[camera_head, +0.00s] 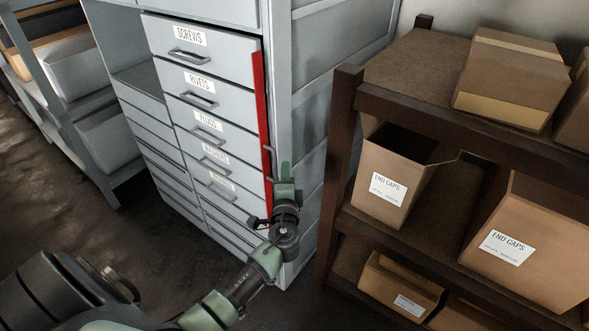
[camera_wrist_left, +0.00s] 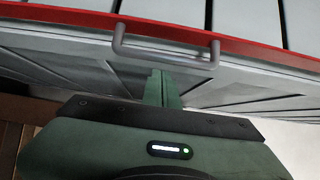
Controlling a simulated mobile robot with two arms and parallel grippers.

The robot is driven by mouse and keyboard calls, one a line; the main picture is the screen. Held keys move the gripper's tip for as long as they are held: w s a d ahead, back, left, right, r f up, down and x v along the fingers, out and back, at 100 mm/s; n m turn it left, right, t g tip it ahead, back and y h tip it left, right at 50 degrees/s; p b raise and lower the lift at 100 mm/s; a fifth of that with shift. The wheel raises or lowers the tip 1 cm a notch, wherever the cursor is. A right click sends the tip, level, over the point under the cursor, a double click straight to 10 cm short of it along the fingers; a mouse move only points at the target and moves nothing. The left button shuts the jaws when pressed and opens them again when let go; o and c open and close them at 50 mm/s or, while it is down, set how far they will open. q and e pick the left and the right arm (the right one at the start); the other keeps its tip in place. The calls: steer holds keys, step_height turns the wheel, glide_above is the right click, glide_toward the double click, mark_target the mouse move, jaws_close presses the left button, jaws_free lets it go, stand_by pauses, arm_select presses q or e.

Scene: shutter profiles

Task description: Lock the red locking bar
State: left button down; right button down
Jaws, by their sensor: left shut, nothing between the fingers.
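The red locking bar (camera_head: 262,110) runs down the right front edge of the grey drawer cabinet, beside the drawer fronts. A small metal handle on the bar (camera_head: 269,160) shows just above my left gripper. My left gripper (camera_head: 285,166) is at the bar's lower part, with its fingers shut and empty. In the left wrist view the red bar (camera_wrist_left: 60,18) crosses the top, with its U-shaped handle (camera_wrist_left: 165,55) just ahead of the shut fingers (camera_wrist_left: 162,74). Whether the fingers touch the handle I cannot tell. My right gripper is not in view.
The cabinet's labelled drawers (camera_head: 205,90) have grey pull handles. A brown shelf (camera_head: 343,130) with cardboard boxes (camera_head: 395,180) stands close to the right of the cabinet. Another rack with bins (camera_head: 75,70) is at the left. Dark floor is free in front.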

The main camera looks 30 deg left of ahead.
arm_select(q)
steer(key=shift+s+a, duration=0.3)
steer(key=shift+s, duration=0.15)
steer(key=shift+w, duration=0.1)
steer(key=shift+s+a+m+t+h+b, duration=0.15)
steer(key=shift+s+m+t+h+b, duration=0.2)
steer(key=shift+m+t+h, duration=0.35)
